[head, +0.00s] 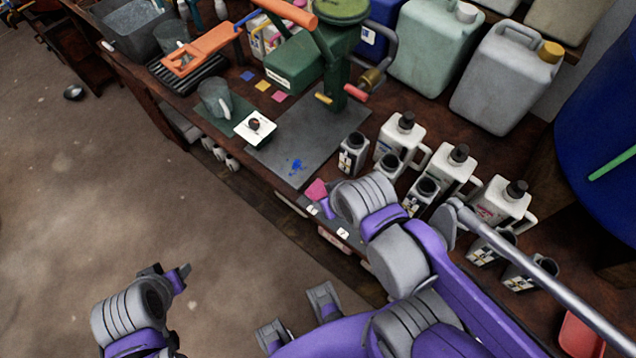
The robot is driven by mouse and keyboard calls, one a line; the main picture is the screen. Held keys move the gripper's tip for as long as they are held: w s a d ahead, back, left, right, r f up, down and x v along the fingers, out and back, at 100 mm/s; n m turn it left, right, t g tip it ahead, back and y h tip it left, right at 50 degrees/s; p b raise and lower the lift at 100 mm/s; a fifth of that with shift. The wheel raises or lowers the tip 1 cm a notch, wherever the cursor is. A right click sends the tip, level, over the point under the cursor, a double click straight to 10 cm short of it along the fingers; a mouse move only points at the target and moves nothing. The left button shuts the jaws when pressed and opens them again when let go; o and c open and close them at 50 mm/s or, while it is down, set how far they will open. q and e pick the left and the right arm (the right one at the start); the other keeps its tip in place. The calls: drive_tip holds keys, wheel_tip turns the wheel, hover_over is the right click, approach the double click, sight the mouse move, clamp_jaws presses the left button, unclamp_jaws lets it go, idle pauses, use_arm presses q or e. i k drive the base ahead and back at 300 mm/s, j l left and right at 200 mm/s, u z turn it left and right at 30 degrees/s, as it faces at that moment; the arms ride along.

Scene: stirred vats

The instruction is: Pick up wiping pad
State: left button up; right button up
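A white square pad with a dark round knob (255,128) lies on the bench, across the edges of a dark green mat and a grey plate. A small pink piece (316,190) lies at the bench's front edge. I cannot tell for certain which of these is the wiping pad. My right gripper (326,206) is beside the pink piece, mostly hidden by my own wrist; I cannot tell whether it touches the piece. My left gripper (180,272) is over the floor at the lower left, away from the bench, with nothing visible in it; its opening is unclear.
The grey plate (318,135) bears a blue stain (296,166) and a green press (335,50). A grey mug (214,97) stands left of the white pad. White bottles (400,135) and dark-topped containers crowd the right. Large jugs (505,80) stand behind. The floor at left is mostly clear.

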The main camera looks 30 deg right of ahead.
sight(317, 189)
drive_tip(key=i+j+z, duration=0.2)
drive_tip(key=j+z, duration=0.25)
drive_tip(key=z, duration=2.25)
